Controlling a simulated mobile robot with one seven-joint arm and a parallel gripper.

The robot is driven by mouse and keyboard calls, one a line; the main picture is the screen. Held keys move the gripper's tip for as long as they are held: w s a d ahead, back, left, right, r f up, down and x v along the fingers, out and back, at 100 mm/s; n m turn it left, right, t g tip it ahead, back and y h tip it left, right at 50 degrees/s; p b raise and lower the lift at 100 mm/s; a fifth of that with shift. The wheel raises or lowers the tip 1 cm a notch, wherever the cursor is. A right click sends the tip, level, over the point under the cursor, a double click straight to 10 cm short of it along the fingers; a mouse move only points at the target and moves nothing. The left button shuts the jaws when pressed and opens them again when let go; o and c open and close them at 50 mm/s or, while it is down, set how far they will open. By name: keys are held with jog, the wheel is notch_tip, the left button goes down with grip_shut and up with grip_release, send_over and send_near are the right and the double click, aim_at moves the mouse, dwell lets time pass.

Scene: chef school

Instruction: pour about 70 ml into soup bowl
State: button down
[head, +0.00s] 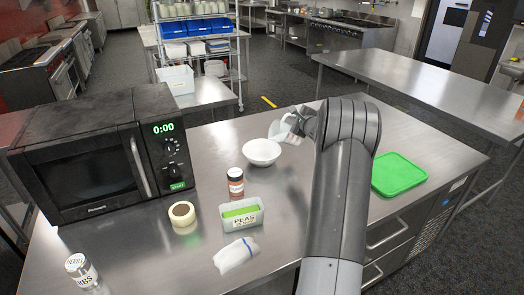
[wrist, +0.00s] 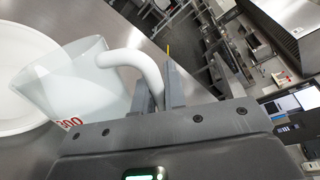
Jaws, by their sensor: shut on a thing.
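A white soup bowl (head: 262,153) stands on the steel counter in the head view, right of the microwave. In the wrist view the bowl (wrist: 18,70) shows at the left edge. A clear measuring jug (wrist: 75,80) with red markings and a white handle is held beside the bowl. It looks tilted, its spout side near the bowl's rim. My gripper (wrist: 160,100) is shut on the jug's handle. In the head view the jug (head: 287,127) is partly hidden by my gripper (head: 303,120). I cannot tell how much liquid is in the jug or the bowl.
A black microwave (head: 90,155) stands at the left. A green board (head: 398,174) lies right of my arm.

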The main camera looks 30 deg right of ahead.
aim_at(286, 114)
jog(key=shift+a+r, duration=0.15)
jog(key=shift+r, duration=0.05)
jog(key=shift+w+a+n+h+p, duration=0.15)
jog(key=shift+a+n+h+p, duration=0.15)
jog(key=shift+a+n+p, duration=0.45)
dwell(1.6)
jog(key=shift+w+a+r+n, duration=0.15)
jog(key=shift+a+r+n, duration=0.2)
jog(key=shift+a+n, duration=0.3)
dwell(0.7)
jog(key=shift+s+d+f+m, duration=0.15)
jog(key=shift+d+f+m, duration=0.15)
jog(key=shift+d, duration=0.3)
jog(key=shift+s+d+f+m, duration=0.15)
jog(key=shift+d+m, duration=0.25)
jog(key=shift+d, duration=0.2)
jog(key=shift+d+m, duration=0.35)
jog(key=shift+m, duration=0.05)
jog(key=shift+s+d+f+m+y, duration=0.15)
jog(key=shift+d+f+m+y, duration=0.3)
jog(key=shift+f+m, duration=0.2)
jog(key=shift+d+m, duration=0.2)
jog(key=shift+m, duration=0.25)
jog(key=shift+r, duration=0.1)
jog(key=shift+d+f+m+t+y, duration=0.3)
jog(key=shift+d+m, duration=0.1)
jog(key=shift+m, duration=0.4)
